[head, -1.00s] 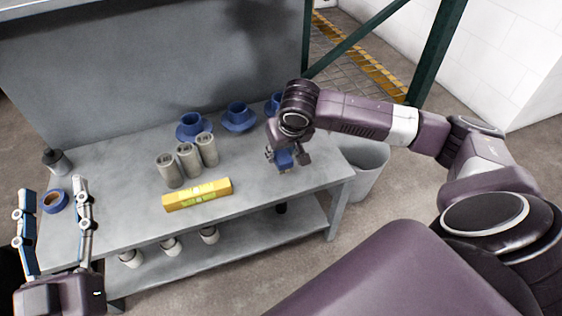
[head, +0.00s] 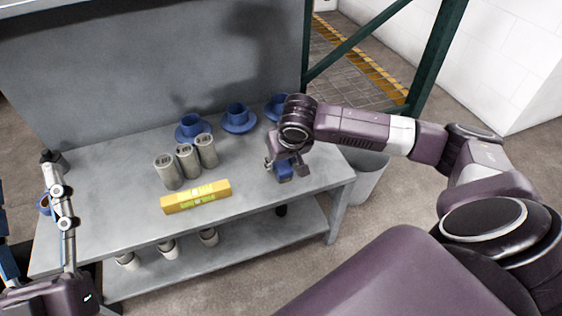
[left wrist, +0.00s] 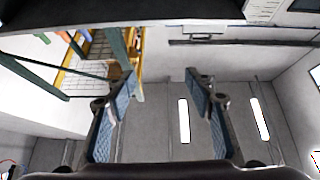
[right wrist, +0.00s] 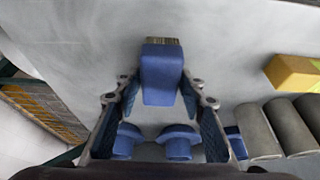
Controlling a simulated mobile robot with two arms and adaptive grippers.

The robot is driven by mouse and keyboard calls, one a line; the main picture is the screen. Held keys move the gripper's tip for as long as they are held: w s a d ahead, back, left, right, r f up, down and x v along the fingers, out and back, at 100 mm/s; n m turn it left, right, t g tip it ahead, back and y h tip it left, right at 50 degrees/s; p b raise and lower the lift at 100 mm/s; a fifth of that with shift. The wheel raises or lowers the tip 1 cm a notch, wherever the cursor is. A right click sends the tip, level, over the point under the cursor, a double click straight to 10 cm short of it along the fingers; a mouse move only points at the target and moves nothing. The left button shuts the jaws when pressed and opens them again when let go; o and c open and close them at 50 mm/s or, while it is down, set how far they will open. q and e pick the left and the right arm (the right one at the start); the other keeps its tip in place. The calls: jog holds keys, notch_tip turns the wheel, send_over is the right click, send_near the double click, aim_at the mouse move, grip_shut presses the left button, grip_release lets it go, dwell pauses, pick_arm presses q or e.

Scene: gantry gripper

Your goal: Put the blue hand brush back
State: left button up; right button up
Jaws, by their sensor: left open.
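The blue hand brush (head: 284,172) is at the right end of the grey workbench (head: 115,205). My right gripper (head: 284,164) is on it from above. In the right wrist view, the brush (right wrist: 162,78) lies between the two fingertips, its tan bristles facing up in the picture, and the fingers appear closed on its sides. Whether the brush touches the bench top is hard to tell.
Several grey cylinders (head: 187,160) and a yellow box (head: 196,197) stand mid-bench. Blue cups on saucers (head: 238,118) line the back. A blue roll (head: 43,204) is partly hidden behind my left finger. White pots (head: 167,248) sit below. A grey bin (head: 369,178) stands right.

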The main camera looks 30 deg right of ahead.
jog(key=shift+o, duration=1)
